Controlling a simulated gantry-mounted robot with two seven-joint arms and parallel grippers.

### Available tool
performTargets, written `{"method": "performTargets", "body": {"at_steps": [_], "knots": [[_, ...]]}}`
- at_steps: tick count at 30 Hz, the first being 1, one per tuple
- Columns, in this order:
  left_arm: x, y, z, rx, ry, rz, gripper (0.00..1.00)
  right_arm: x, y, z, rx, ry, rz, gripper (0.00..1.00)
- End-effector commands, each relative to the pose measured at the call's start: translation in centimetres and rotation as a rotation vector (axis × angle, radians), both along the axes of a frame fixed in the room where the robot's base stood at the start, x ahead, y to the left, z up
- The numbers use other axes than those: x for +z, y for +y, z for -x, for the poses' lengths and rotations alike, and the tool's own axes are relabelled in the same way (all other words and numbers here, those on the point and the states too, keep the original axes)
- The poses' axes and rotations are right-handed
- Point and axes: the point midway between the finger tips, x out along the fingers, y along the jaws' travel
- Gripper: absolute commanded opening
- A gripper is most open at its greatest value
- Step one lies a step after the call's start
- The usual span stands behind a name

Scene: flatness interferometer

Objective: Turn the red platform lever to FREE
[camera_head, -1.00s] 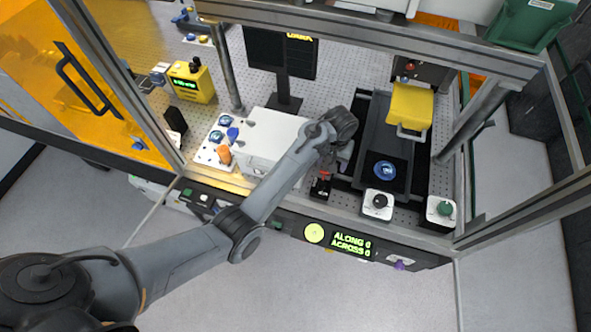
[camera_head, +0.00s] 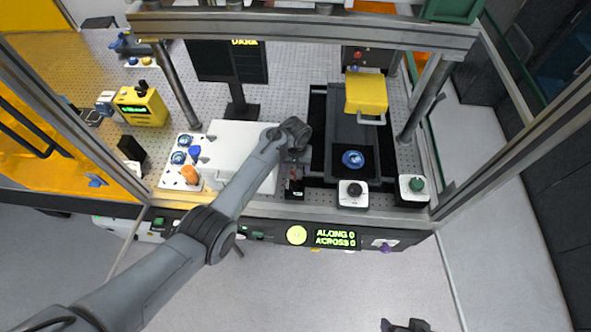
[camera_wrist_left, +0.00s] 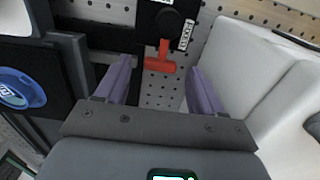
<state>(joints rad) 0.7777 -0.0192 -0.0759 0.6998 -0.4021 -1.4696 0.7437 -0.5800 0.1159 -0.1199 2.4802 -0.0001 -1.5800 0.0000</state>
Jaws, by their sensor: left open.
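The red platform lever (camera_wrist_left: 160,57) sits on a black block (camera_wrist_left: 168,22) with small white labels, too small to read surely. In the wrist view its red crossbar points toward my gripper. In the head view the block (camera_head: 294,190) stands at the bench front, with the lever partly hidden by my wrist. My left gripper (camera_wrist_left: 161,80) is open, its two purple fingers on either side of the lever's end, with gaps showing on both sides. I cannot tell its height above the lever. A dark shape at the bottom edge (camera_head: 405,326) may be my right gripper; its jaws are unclear.
A white box (camera_head: 240,145) stands left of the lever. To the right is a dark stage with a blue round part (camera_head: 352,159), a yellow block (camera_head: 366,93), and black (camera_head: 353,190) and green (camera_head: 415,184) knobs. Metal frame posts surround the bench.

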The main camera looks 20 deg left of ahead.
Motion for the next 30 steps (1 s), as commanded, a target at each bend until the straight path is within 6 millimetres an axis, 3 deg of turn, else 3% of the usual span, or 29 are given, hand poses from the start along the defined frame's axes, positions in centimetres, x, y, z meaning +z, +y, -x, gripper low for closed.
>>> {"method": "performTargets", "body": {"at_steps": [5, 15, 26, 30], "knots": [[-1.11, 0.06, -0.02, 0.001, -0.001, 0.000, 0.68, -0.28, -0.01, -0.01, 0.000, 0.000, 0.000, 0.82], [-1.27, 0.06, -0.03, 0.001, -0.002, -0.001, 0.67, -0.30, -0.14, 0.01, 0.004, 0.000, 0.007, 0.82], [-1.28, 0.06, 0.00, 0.001, -0.001, 0.000, 0.12, -0.31, -0.17, 0.01, 0.005, 0.000, 0.007, 0.82], [-1.27, 0.04, -0.01, -0.003, -0.001, 0.000, 0.12, -0.30, -0.15, 0.00, 0.004, 0.000, 0.007, 0.82]]}}
